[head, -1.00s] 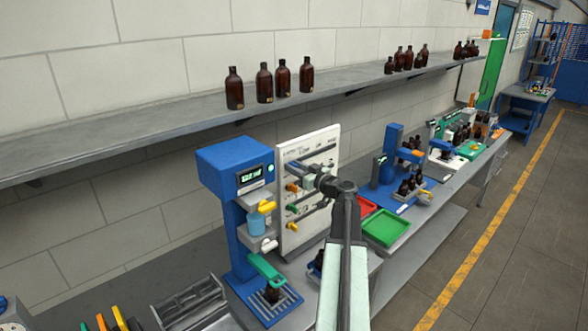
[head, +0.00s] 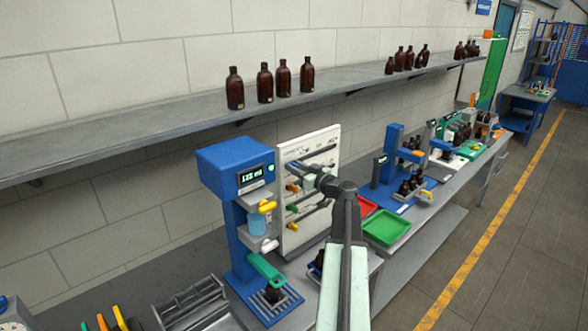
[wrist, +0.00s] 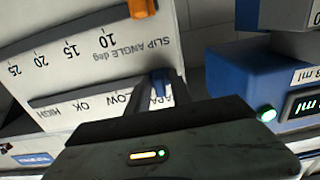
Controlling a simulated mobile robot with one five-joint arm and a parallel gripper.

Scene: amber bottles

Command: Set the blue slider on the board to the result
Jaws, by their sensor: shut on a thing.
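The white board (head: 291,236) stands upright beside the blue dispenser, with several coloured sliders on dark slots. In the wrist view the board (wrist: 185,22) appears upside down. The blue slider (wrist: 160,80) sits on a slot there, by a scale printed LOW, OK and HIGH, at the LOW end or just beyond it. My gripper (wrist: 157,92) is shut on the blue slider; its body hides part of the scale's title.
An orange slider (wrist: 141,8) is on the neighbouring SLIP ANGLE slot. The blue dispenser (head: 234,170) with a lit display stands close at the left. A green tray (head: 386,228) and a red tray (head: 367,206) lie right of the board. Brown bottles (head: 265,83) stand on the shelf above.

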